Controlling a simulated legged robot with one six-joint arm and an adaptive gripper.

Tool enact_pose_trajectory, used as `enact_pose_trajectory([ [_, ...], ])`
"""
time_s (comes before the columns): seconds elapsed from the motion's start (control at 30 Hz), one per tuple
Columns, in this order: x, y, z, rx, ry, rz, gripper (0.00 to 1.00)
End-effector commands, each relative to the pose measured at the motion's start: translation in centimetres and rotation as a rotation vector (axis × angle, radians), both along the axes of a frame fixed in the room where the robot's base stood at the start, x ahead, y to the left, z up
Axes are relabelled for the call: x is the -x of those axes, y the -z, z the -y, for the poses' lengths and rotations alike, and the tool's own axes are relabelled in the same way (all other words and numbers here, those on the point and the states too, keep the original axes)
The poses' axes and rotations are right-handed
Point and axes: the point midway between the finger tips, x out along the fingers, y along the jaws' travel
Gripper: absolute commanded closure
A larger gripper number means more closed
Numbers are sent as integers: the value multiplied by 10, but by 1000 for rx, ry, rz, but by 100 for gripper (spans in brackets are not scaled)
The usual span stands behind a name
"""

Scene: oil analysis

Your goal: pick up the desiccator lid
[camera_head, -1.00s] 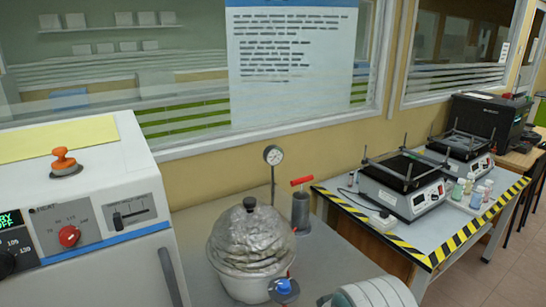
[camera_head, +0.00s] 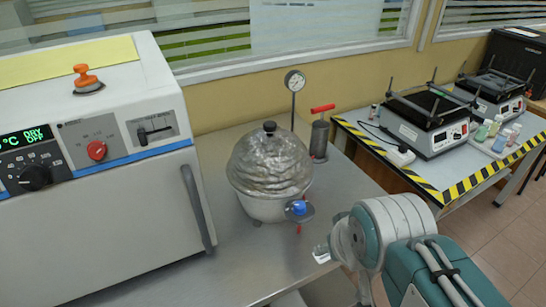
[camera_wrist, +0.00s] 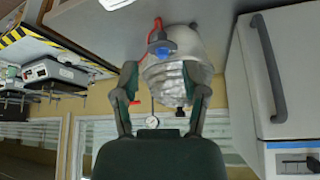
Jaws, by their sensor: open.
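The desiccator lid (camera_head: 268,165) is a silvery, crumpled-looking dome with a black knob (camera_head: 269,127) on top. It sits on the white desiccator bowl (camera_head: 262,209), which has a blue valve knob (camera_head: 299,208) at its front right. In the wrist view, which is upside down, the lid (camera_wrist: 168,74) shows between and beyond the fingers of my gripper (camera_wrist: 165,82). The fingers are spread and empty, apart from the lid as far as I can tell. In the head view my arm is at the lower right, and the fingertips are not clear there.
A white oven (camera_head: 100,130) with a vertical handle stands close on the left. A pressure gauge (camera_head: 295,81) on a thin post and a red-handled pump (camera_head: 320,135) stand behind the lid. A hazard-taped table (camera_head: 437,185) with hotplates is at right. Bare steel bench lies in front.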

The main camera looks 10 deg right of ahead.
Motion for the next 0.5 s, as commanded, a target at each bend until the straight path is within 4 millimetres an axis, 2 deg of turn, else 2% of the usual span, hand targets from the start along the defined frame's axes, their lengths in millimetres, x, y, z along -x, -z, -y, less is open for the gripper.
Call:
enact_pose_trajectory([
  [0.13, 0, 0, 0, 0, 0, 0, 43],
  [0.17, 0, 0, 0, 0, 0, 0, 39],
  [0.2, 0, 0, 0, 0, 0, 0, 21],
  [0.23, -2, -2, 0, 0, 0, 0, 7],
  [0.37, -21, -18, -2, 0, -6, -8, 7],
  [0.5, -64, -51, -6, -1, -15, -24, 7],
])
